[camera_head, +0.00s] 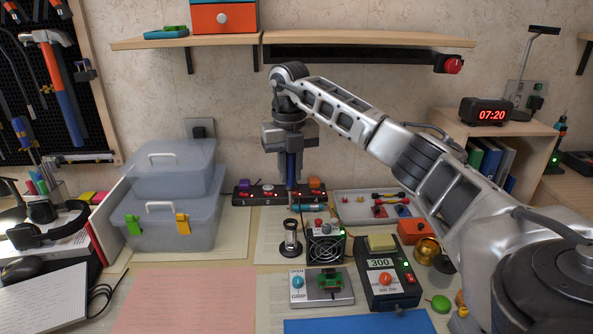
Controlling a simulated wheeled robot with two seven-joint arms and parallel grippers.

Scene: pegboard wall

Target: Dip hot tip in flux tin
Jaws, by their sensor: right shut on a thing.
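My right gripper (289,152) points straight down and is shut on a dark-blue handled tool (291,172), probably the soldering iron. The tool hangs upright above the back of the bench; its lower end is too small to make out clearly. Below it stands a black-based holder (290,244). A control box (393,293) reads 300, with a yellow pad on top. A gold-coloured round cup (427,250) and a small green round thing (440,303) are to its right. I cannot tell which thing is the flux tin. My left gripper is not in view.
A fan box (326,248) and a clamp plate with a green board (322,285) stand mid-bench. A power strip (266,192) and a parts tray (352,207) lie behind. Clear plastic boxes (160,228) stand left. A shelf (224,39) overhangs the back. The pink sheet (185,300) is clear.

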